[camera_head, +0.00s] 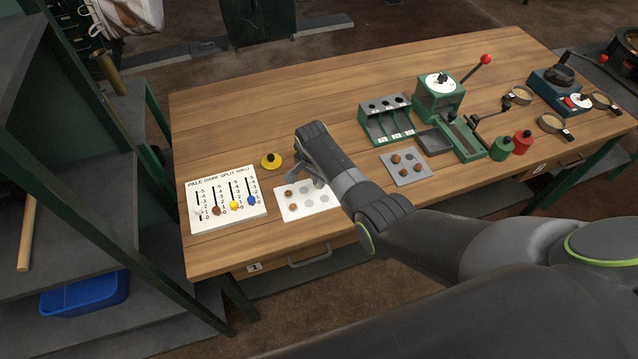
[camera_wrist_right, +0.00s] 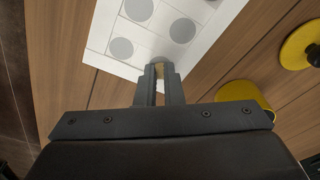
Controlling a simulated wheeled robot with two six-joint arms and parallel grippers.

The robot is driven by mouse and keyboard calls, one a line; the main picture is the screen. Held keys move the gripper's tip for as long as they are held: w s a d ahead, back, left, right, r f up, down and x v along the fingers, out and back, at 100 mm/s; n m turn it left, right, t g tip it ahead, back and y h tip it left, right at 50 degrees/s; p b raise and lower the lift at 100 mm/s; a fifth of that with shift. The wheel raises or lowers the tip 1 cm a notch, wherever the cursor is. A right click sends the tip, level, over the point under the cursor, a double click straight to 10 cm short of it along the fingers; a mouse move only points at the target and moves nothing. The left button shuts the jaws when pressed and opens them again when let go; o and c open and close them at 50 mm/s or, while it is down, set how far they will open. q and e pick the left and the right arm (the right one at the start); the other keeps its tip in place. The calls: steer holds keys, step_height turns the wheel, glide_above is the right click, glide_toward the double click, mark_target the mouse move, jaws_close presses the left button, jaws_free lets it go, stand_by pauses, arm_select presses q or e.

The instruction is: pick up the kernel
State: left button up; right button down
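My right gripper (camera_head: 306,177) reaches down over the white card with grey spots (camera_head: 325,205) near the table's front edge. In the right wrist view its two fingers (camera_wrist_right: 160,80) stand close together at the card's edge. A small tan bit (camera_wrist_right: 160,69), perhaps a kernel, shows between the fingertips, mostly hidden by them. I cannot tell whether the fingers grip it. A brown kernel (camera_head: 288,193) lies at the card's left side. Several brown kernels (camera_head: 407,160) lie on a grey plate (camera_head: 417,179) to the right. My left gripper is not in view.
A yellow knobbed disc (camera_head: 271,161) lies just left of the gripper. A score board (camera_head: 228,187) with coloured markers lies farther left. A green slotted rack (camera_head: 386,120) and a green lever press (camera_head: 438,95) stand to the right. The table's back left is clear.

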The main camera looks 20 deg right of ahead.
stand_by(0.4)
step_height(320, 180, up, 10)
stand_by(0.6)
stand_by(0.5)
